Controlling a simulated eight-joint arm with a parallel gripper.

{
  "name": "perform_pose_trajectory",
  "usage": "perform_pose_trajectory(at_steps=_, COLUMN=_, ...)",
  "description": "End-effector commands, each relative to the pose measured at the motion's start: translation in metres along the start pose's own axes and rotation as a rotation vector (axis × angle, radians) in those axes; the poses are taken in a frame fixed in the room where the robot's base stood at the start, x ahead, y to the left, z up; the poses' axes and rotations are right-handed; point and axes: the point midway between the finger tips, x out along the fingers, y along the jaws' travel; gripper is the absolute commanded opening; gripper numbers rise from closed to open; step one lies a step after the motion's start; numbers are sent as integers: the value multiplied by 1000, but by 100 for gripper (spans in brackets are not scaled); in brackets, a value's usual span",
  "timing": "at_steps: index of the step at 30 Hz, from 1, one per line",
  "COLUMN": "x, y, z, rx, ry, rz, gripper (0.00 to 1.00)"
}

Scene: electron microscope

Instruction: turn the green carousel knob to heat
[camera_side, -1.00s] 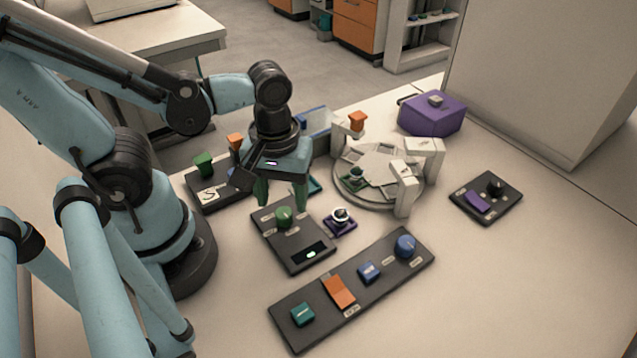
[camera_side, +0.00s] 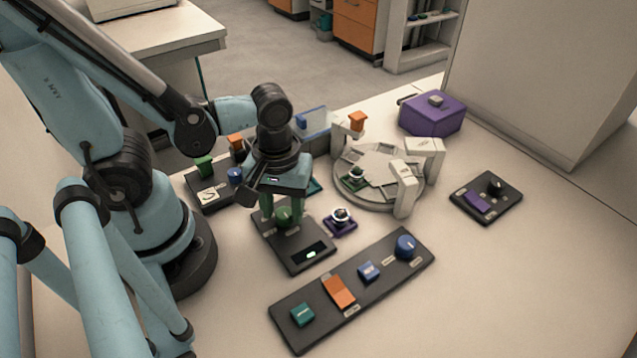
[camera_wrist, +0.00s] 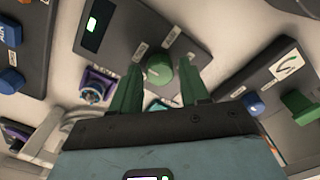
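The green carousel knob (camera_side: 284,215) stands on a dark panel (camera_side: 293,243) with small white labels and a lit display. In the wrist view the knob (camera_wrist: 158,69) has a pale pointer line on top; the label words are too small to read for sure. My gripper (camera_side: 283,207) is low over the panel, pointing down, its green fingers on either side of the knob. In the wrist view the gripper (camera_wrist: 160,66) is open, with gaps between the fingertips and the knob. I see no contact with the knob.
A purple holder (camera_side: 340,222) with a small round part sits right of the panel. A long control strip (camera_side: 318,311) lies in front. The white carousel (camera_side: 377,203) stands behind to the right. A dark box with a green switch (camera_side: 203,167) is close on the left.

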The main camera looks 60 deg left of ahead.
Motion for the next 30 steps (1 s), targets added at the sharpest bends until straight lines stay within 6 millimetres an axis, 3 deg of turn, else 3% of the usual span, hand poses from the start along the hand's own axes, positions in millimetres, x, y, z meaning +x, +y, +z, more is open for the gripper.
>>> perform_pose_trajectory(at_steps=1, x=0, y=0, z=0, rx=0, ry=0, rz=0, gripper=37)
perform_pose_trajectory(at_steps=8, x=0, y=0, z=0, rx=0, ry=0, rz=0, gripper=2)
perform_pose_trajectory(at_steps=20, x=0, y=0, z=0, rx=83, ry=0, rz=-1, gripper=2)
perform_pose_trajectory(at_steps=30, x=0, y=0, z=0, rx=355, ry=1, rz=-1, gripper=2)
